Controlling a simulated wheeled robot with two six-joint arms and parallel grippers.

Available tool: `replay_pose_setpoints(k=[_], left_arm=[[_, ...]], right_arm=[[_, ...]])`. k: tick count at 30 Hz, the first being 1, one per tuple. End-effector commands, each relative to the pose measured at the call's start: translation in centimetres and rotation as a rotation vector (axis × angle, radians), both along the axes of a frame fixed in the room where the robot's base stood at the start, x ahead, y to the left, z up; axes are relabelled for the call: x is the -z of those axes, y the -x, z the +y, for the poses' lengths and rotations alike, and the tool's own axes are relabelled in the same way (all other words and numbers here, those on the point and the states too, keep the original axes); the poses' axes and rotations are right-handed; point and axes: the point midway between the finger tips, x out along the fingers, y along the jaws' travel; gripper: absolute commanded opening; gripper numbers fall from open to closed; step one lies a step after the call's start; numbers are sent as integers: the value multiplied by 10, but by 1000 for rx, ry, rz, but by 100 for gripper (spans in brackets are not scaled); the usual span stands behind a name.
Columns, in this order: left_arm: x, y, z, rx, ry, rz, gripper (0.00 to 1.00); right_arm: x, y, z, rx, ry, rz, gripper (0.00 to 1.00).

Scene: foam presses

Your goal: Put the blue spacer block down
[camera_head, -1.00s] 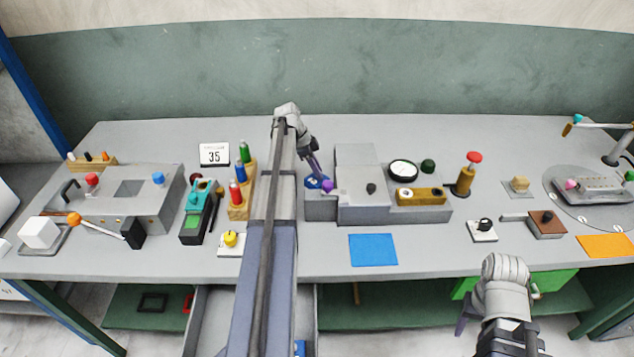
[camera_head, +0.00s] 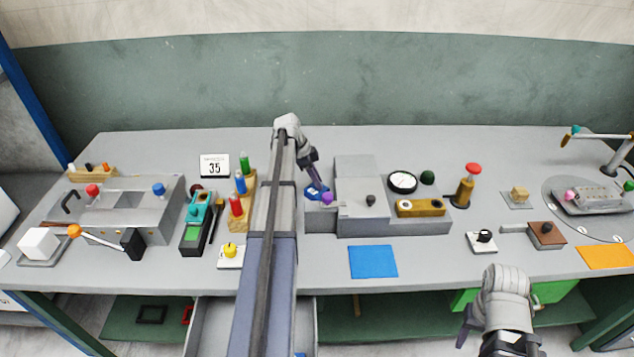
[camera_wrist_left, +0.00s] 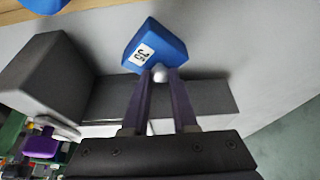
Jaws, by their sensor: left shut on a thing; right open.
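The blue spacer block (camera_head: 312,194) is at the fingertips of my left gripper (camera_head: 318,187), by the left end of the grey press (camera_head: 362,205). In the left wrist view the blue block (camera_wrist_left: 155,46) bears a white number label, and the fingers (camera_wrist_left: 160,82) close on a small silver knob at its near side. The block looks tilted there, beside a grey ledge. I cannot tell whether it touches the surface below. My right gripper (camera_head: 480,320) is open, low in front of the table, its fingers partly hidden.
A flat blue mat (camera_head: 373,261) lies in front of the press. A purple ball (camera_head: 327,198) sits close to the block. Bare table lies behind the press.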

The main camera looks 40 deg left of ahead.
Motion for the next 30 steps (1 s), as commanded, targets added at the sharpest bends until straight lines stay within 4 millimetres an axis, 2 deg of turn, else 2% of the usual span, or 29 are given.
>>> replay_pose_setpoints(k=[19,25,30], left_arm=[[-90,0,0,0,1,-1,0],[-96,0,0,0,1,-1,0],[-81,0,0,0,1,-1,0]], right_arm=[[-90,0,0,-1,0,0,50],[-96,0,0,-2,0,0,50],[-81,0,0,-1,0,0,50]])
